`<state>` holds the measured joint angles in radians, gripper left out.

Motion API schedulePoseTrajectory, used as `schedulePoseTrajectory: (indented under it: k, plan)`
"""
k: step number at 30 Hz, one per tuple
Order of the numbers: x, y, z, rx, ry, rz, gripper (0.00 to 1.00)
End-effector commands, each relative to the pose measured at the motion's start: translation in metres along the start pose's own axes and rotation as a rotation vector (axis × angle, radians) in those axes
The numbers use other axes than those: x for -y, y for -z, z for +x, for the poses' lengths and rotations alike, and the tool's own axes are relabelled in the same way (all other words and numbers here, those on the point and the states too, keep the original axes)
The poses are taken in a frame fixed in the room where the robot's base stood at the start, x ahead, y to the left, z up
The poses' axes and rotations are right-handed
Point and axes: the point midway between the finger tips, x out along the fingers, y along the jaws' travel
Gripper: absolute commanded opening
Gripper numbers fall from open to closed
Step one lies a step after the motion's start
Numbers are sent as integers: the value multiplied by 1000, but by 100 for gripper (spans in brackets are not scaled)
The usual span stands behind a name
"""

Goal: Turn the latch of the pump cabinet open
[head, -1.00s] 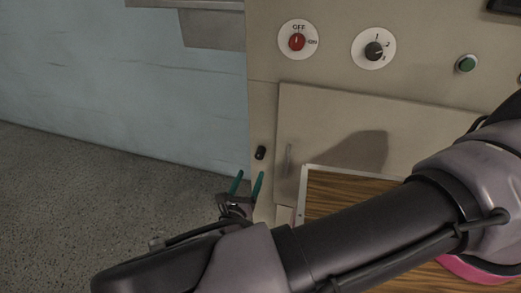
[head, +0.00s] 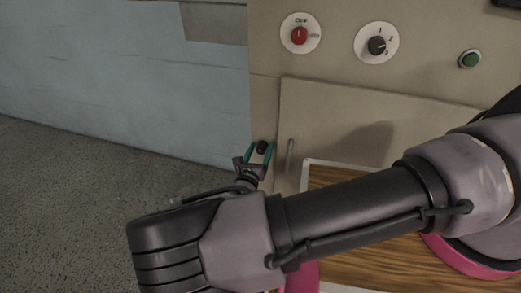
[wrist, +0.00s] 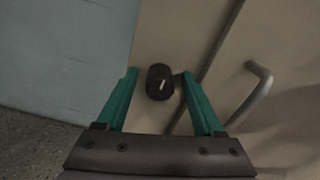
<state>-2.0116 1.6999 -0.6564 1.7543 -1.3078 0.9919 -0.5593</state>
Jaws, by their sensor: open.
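The latch is a small black knob (head: 262,147) on the beige cabinet's front, left of the door. In the wrist view the black knob (wrist: 160,82) carries a short white mark and lies between the fingertips of my gripper (wrist: 158,76). My gripper (head: 260,149) has two teal fingers, open, one on each side of the knob. A gap shows on the left; the right fingertip is very near the knob, and I cannot tell whether it touches. The pump cabinet door (head: 335,125) looks closed, with a bar handle (head: 290,155) that also shows in the wrist view (wrist: 252,92).
Above the door are a red dial (head: 300,35), a black dial (head: 377,45) and a green button (head: 469,59). A wooden-topped surface (head: 345,176) stands before the door, under my arm. The floor (head: 70,210) at left is clear.

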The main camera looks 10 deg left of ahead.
Motion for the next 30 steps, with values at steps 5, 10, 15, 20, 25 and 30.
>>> schedulePoseTrajectory:
  k: [5, 10, 15, 20, 25, 30]
  plan:
    - [0, 0, 0, 0, 0, 0, 8]
    - [0, 0, 0, 0, 0, 2, 0]
    - [0, 0, 0, 0, 0, 26, 0]
    - [0, 0, 0, -1, -1, 94, 0]
    - [0, 0, -1, -1, -1, 216, 0]
    - [1, 0, -1, -1, 0, 374, 0]
